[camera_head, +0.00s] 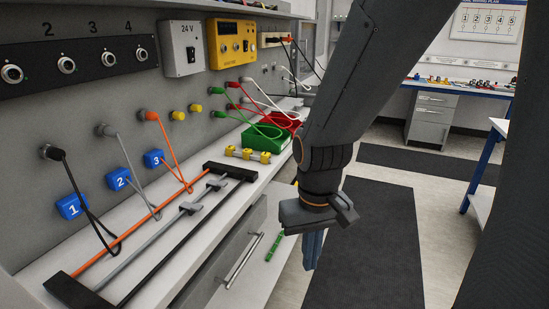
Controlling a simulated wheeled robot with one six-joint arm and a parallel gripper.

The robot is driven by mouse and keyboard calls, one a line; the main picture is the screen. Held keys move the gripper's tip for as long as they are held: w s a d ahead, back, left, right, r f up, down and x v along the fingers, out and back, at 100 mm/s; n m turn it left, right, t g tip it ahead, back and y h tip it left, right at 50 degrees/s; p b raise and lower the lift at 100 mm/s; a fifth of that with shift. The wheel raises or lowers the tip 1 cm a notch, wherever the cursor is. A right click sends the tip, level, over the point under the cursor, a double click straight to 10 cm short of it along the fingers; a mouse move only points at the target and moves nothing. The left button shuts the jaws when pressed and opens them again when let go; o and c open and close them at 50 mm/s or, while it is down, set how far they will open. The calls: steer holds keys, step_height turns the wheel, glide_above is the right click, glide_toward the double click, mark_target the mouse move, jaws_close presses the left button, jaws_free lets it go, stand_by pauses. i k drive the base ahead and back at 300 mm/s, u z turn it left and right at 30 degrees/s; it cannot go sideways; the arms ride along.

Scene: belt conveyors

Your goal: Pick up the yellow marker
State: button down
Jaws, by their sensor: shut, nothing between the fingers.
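My gripper (312,258) hangs with its fingers pointing down, in front of the bench and just right of a green marker (275,247). The fingers are shut and hold nothing. The green marker lies on a light surface below the bench top, near the drawer handle. I cannot clearly make out a yellow marker. A small yellow bit (294,183) shows beside my arm at the bench edge, too small to tell what it is. My arm hides part of the area behind it.
The bench (150,256) carries a rail frame with an orange rod (118,240), yellow connectors (246,153), a green bin (264,138) and a red bin (287,121). Cables hang from the wall panel. A drawer handle (243,262) juts out. Dark mats (370,255) cover the floor at right.

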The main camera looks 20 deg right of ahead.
mark_target(264, 156)
steer(key=z, duration=0.35)
steer(key=k, duration=0.45)
steer(key=z, duration=0.95)
steer(key=i, duration=0.9)
steer(key=u, duration=1.15)
steer(key=i, duration=0.65)
steer(key=u, duration=0.75)
